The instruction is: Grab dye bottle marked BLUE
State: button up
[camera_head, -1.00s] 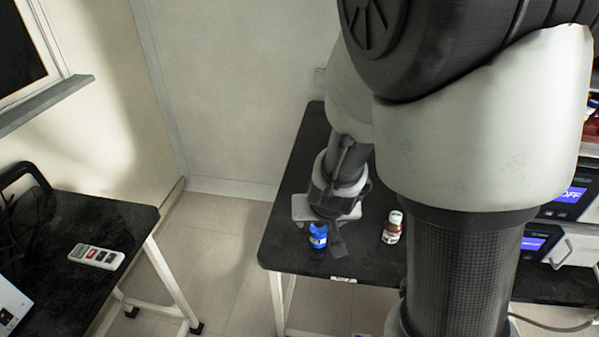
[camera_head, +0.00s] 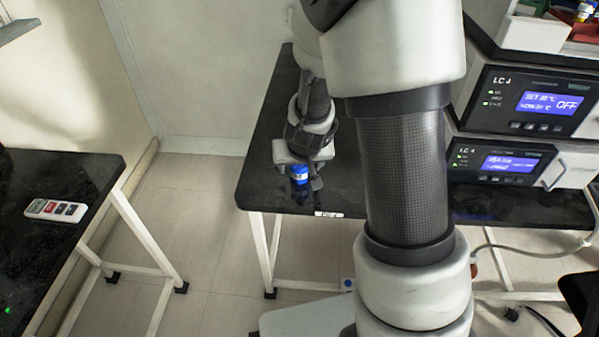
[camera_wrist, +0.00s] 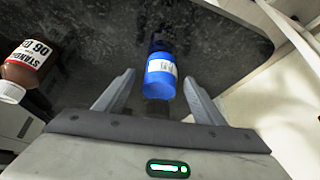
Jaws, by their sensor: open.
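The blue bottle (camera_head: 300,174) has a pale label and stands near the front edge of the black table, at the left part of its top. In the wrist view the same blue bottle (camera_wrist: 161,77) is between the two fingers, towards their tips; I cannot read its label. My gripper (camera_wrist: 155,88) is open, with a finger on either side of the bottle and gaps visible. In the head view my gripper (camera_head: 308,178) is at the bottle and partly covers it.
A brown bottle (camera_wrist: 27,62) with a white cap and label stands left in the wrist view. The black table (camera_head: 262,165) carries stacked LC 4 instruments (camera_head: 520,105) at right. A remote-like device (camera_head: 55,210) lies on the left table (camera_head: 85,170). Floor between the tables is clear.

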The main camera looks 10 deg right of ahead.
jog(key=x, duration=0.2)
jog(key=shift+w+f, duration=0.1)
jog(key=shift+f, duration=0.15)
